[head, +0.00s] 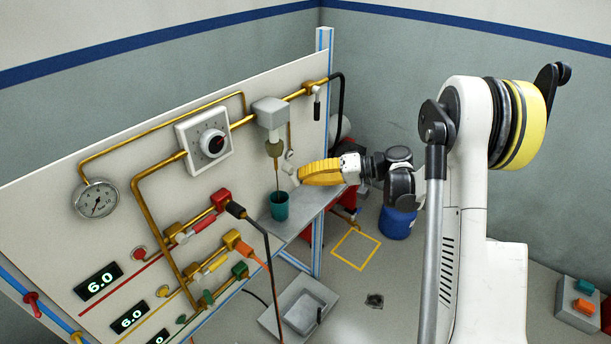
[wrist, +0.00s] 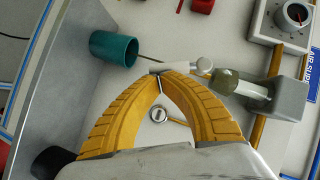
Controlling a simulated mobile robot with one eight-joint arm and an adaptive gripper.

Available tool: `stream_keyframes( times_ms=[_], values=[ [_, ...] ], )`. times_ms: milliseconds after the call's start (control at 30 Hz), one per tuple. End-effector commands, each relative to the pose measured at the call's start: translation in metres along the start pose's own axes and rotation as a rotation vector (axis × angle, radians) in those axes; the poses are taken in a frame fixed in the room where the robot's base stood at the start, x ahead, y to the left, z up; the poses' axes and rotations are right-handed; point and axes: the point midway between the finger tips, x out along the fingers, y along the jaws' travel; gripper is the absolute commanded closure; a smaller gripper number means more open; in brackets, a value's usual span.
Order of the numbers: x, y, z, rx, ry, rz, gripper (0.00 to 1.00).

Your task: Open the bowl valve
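The bowl unit is a grey block (head: 270,112) on the brass pipe with an olive-brown lower part (head: 274,148). In the wrist view this lower part (wrist: 226,83) lies right of my fingertips. A pale valve handle (wrist: 180,67) sticks out beside it. My gripper (head: 294,178) has yellow fingers, and their tips (wrist: 162,78) meet at the handle's near edge. The fingers look shut; I cannot tell whether they touch the handle, and nothing clearly shows between them. A thin brown line runs from the bowl to a teal cup (head: 278,206).
The cup stands on a grey shelf (head: 304,212) beside the panel. A regulator dial (head: 205,140), a gauge (head: 96,199) and red, yellow and green valves are on the panel's left. A black hose (head: 341,100) hangs at its right end. A grey tray (head: 299,306) is below.

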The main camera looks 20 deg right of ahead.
Motion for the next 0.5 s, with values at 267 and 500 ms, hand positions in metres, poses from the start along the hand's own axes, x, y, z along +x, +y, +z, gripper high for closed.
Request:
stream_keyframes(
  times_ms=[267,500],
  values=[
    [0.005,0.003,0.008,0.000,0.000,0.001,1.00],
    [0.009,0.004,0.013,0.000,0.000,0.001,1.00]
  ],
)
